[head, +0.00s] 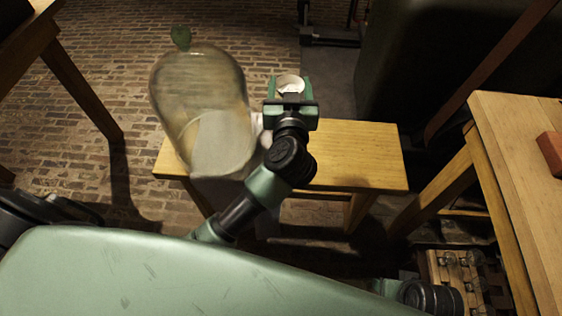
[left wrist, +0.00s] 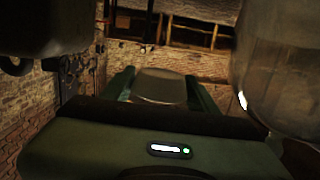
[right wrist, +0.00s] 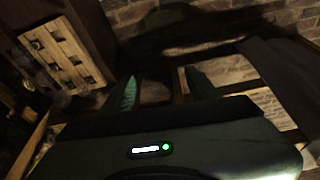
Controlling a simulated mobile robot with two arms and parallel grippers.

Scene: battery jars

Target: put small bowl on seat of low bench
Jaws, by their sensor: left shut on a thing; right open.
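The small white bowl (head: 290,83) is between the fingers of my left gripper (head: 291,86), which is shut on it. In the left wrist view the bowl (left wrist: 160,86) shows between the green fingers (left wrist: 160,88). The low bench (head: 355,158) has a yellow wooden seat.
A large glass jar (head: 200,95) with a green knob stands at the bench's left end, close to my left arm. A wooden table (head: 515,160) with a red-brown block (head: 552,150) is at right. A wooden crate (head: 455,270) is below it. The seat's right part is clear.

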